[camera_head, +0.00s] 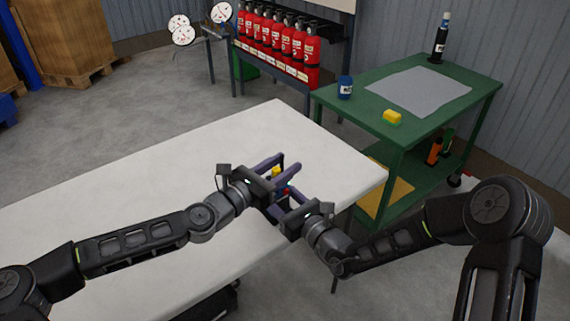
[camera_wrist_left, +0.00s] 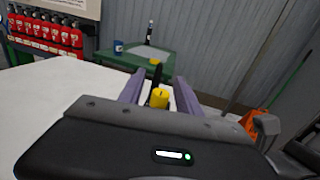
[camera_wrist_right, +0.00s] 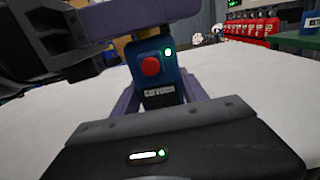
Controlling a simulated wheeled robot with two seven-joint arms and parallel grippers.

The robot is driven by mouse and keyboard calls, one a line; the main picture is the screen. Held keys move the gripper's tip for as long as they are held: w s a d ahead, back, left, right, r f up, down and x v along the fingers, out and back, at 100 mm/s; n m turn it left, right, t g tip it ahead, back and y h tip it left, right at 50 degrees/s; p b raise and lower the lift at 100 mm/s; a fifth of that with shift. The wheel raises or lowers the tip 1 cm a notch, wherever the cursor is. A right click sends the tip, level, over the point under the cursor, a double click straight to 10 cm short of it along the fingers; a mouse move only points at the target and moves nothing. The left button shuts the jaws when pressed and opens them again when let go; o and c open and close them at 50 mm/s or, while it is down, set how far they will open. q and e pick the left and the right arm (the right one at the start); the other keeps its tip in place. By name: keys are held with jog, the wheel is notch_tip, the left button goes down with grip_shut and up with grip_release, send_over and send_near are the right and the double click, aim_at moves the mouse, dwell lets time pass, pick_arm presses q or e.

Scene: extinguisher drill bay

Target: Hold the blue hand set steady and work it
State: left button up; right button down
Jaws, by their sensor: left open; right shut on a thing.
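The blue hand set (camera_wrist_right: 157,72) shows in the right wrist view with a red button, a small green light and a dark label. My right gripper (camera_head: 282,192) is shut on it above the white table. A yellow part (camera_wrist_left: 158,98) with a black stub shows at its top in the left wrist view. My left gripper (camera_head: 284,164) is open, its purple fingers on either side of the yellow part with gaps. In the head view the grippers hide most of the hand set.
The white table (camera_head: 120,190) is otherwise bare. A green cart (camera_head: 480,92) at right holds a grey mat (camera_head: 420,90), a blue can (camera_head: 345,87), a yellow block (camera_head: 392,117) and a dark bottle (camera_head: 440,40). Red extinguishers (camera_head: 275,45) stand in a rack behind.

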pick_arm(q)
jog(key=shift+w+d, duration=0.25)
jog(key=shift+c, duration=0.5)
grip_shut()
